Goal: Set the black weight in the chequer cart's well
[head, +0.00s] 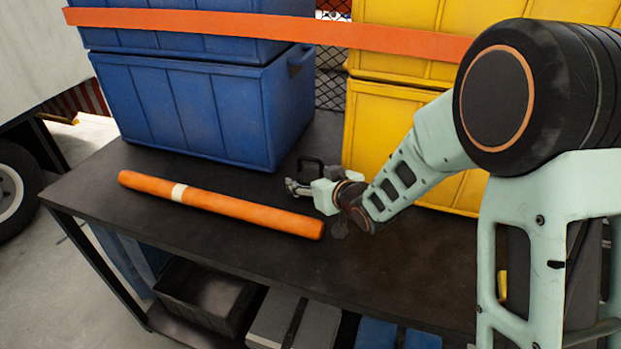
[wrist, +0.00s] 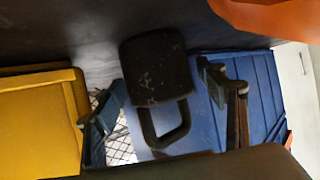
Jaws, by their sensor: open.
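The black weight (wrist: 157,68), a scuffed dark block with a loop handle, stands on the dark bench in the wrist view. In the head view, a dark loop behind my gripper (head: 305,187) looks like its handle (head: 309,159); the rest is mostly hidden. My gripper (wrist: 164,82) is open, with one finger on each side of the weight in the wrist view. Gaps show between the fingers and the weight, so it is not clasped. I see no chequer cart or well in either view.
An orange roll (head: 235,207) lies along the bench (head: 260,255) left of my gripper. Blue crates (head: 210,110) stand behind it, yellow crates (head: 375,120) behind my arm. An orange strap (head: 260,27) crosses them. The front of the bench top is clear.

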